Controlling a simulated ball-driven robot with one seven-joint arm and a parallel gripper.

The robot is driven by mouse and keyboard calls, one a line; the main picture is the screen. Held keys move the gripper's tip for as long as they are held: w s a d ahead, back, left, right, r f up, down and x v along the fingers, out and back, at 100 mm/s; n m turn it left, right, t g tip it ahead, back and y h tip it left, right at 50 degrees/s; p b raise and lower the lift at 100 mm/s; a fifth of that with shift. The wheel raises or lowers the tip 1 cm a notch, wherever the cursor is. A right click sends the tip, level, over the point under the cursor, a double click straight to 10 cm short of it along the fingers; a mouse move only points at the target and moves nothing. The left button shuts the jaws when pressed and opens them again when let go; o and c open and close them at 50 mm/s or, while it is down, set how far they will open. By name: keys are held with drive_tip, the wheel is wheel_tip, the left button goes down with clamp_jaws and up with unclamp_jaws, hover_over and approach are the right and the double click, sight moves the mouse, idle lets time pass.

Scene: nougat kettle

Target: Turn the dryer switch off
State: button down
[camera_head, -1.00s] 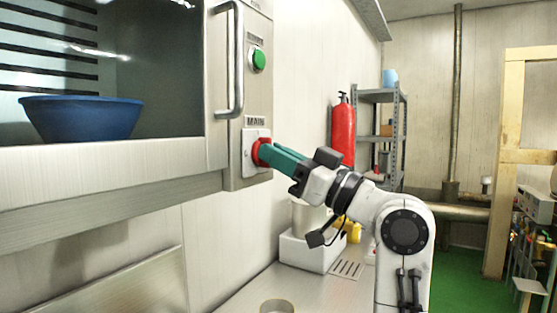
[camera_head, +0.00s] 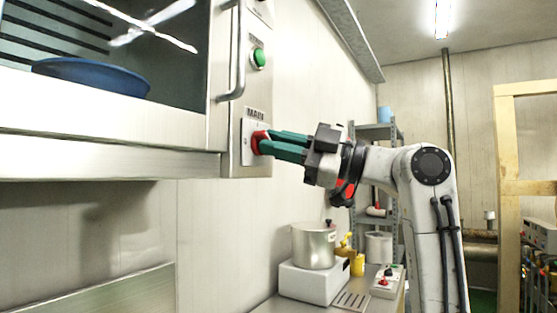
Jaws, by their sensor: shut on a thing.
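The dryer (camera_head: 105,165) is a steel cabinet with a glass door at the left. Its control panel carries a red rotary switch (camera_head: 258,143) under a "MAIN" label, with a round green button (camera_head: 259,58) above. My gripper (camera_head: 270,146) has green fingers and reaches in from the right. Its fingertips are shut on the red switch and hide part of it. The switch's exact angle is hard to tell.
A blue bowl (camera_head: 92,75) sits inside the dryer behind the glass. The vertical door handle (camera_head: 236,55) stands close to the panel. Below are a steel pot (camera_head: 314,246) on a white unit, a yellow container (camera_head: 357,265) and a small red-button box (camera_head: 383,283).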

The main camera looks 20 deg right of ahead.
drive_tip(key=shift+r+n+g+h, duration=0.1)
drive_tip(key=shift+n+g+h, duration=0.45)
drive_tip(key=shift+n, duration=1.55)
drive_tip(key=shift+n+g+h, duration=0.15)
drive_tip(key=shift+n+g, duration=0.8)
drive_tip(key=shift+n, duration=1.15)
drive_tip(key=c, duration=1.1)
unclamp_jaws()
drive_tip(key=shift+c, duration=0.2)
drive_tip(key=b+v, duration=0.1)
drive_tip(key=v, duration=0.9)
drive_tip(key=shift+s+d, duration=0.25)
drive_tip(key=shift+d, duration=0.05)
